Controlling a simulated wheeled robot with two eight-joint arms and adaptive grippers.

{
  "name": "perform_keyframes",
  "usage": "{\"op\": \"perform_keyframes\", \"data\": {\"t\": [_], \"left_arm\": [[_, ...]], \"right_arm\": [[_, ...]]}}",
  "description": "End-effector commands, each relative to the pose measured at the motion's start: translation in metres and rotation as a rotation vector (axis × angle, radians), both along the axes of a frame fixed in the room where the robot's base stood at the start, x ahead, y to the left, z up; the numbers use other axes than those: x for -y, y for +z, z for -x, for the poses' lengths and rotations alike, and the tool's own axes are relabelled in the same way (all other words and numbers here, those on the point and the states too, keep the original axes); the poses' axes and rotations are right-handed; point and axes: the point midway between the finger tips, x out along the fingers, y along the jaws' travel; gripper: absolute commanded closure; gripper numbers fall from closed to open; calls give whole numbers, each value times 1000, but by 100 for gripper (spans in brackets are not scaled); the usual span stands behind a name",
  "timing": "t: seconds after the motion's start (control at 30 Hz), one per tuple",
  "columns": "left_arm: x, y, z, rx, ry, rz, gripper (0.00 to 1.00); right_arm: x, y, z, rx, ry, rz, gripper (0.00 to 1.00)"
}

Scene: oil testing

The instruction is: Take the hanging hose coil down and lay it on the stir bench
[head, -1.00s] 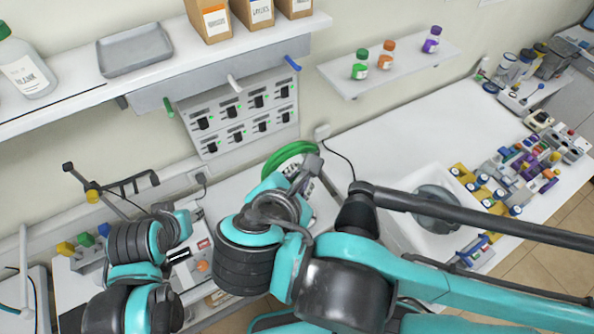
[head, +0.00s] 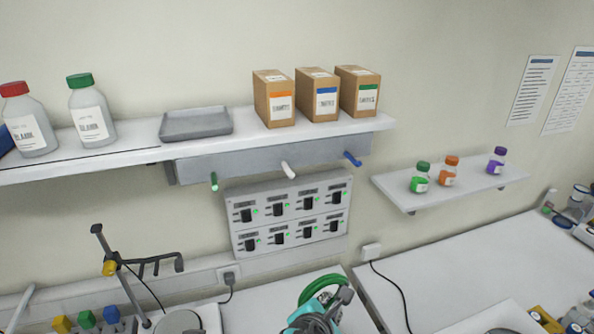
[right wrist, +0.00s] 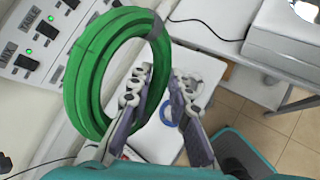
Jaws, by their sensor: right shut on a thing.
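The green hose coil (head: 322,281) is off the wall pegs, at the bottom of the head view over the bench. In the right wrist view the coil (right wrist: 84,75) is a thick bundled ring left of the fingers. My right gripper (head: 341,297) is shut on the coil; in the wrist view its fingers (right wrist: 160,98) meet the ring's right side. The white benchtop (head: 265,300) shows beneath and behind it. I cannot tell the bounds of the stir bench. My left gripper is out of view.
The green peg (head: 214,181), white peg (head: 288,169) and blue peg (head: 352,158) are bare. A switch panel (head: 290,217) is on the wall behind the coil. A stand with a clamp arm (head: 120,267) rises at lower left. A blue ring (right wrist: 169,114) shows below the fingers.

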Motion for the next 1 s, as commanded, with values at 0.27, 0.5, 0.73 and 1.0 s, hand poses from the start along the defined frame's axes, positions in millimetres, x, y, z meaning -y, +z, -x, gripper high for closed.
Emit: {"op": "perform_keyframes", "data": {"t": [0.27,0.5,0.73,1.0], "left_arm": [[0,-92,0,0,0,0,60],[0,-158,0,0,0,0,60],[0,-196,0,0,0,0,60],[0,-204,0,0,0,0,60]], "right_arm": [[28,-127,-60,1,38,-1,100],[67,-216,-105,2,69,-1,100],[100,-268,-129,1,83,0,100],[111,-279,-136,0,89,1,100]]}}
